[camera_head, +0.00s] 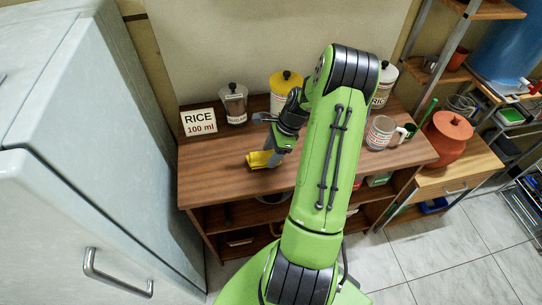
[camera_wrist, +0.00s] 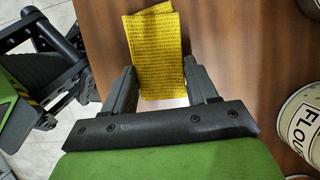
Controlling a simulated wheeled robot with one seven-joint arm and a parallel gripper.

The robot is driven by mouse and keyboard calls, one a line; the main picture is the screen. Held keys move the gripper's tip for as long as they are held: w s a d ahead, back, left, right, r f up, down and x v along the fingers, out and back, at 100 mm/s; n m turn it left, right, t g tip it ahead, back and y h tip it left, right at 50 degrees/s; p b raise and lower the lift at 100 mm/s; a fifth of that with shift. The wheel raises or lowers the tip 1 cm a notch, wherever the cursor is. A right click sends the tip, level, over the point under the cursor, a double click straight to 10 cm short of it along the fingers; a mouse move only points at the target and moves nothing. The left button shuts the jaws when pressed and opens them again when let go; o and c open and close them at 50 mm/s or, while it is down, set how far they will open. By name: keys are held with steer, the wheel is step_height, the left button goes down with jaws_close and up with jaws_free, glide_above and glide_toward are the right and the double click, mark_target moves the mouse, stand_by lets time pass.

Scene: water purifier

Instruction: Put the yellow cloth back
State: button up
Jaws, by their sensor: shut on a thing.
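The yellow cloth (camera_head: 260,159) is at the wooden counter's top, left of centre in the head view. In the wrist view the folded yellow cloth (camera_wrist: 153,42) shows between the two fingers, with a ribbed weave. My gripper (camera_head: 273,160) is shut on the cloth at its near end; the fingers also show in the wrist view (camera_wrist: 160,85). The cloth is at or just above the counter surface; I cannot tell whether it touches. My arm hides part of the counter behind it.
A yellow-lidded canister (camera_head: 284,88) stands behind my gripper. A fridge (camera_head: 90,130) bounds the left.

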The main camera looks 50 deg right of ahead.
steer(key=shift+f, duration=0.7)
steer(key=shift+r, duration=0.1)
steer(key=o, duration=0.9)
steer(key=shift+o, duration=0.2)
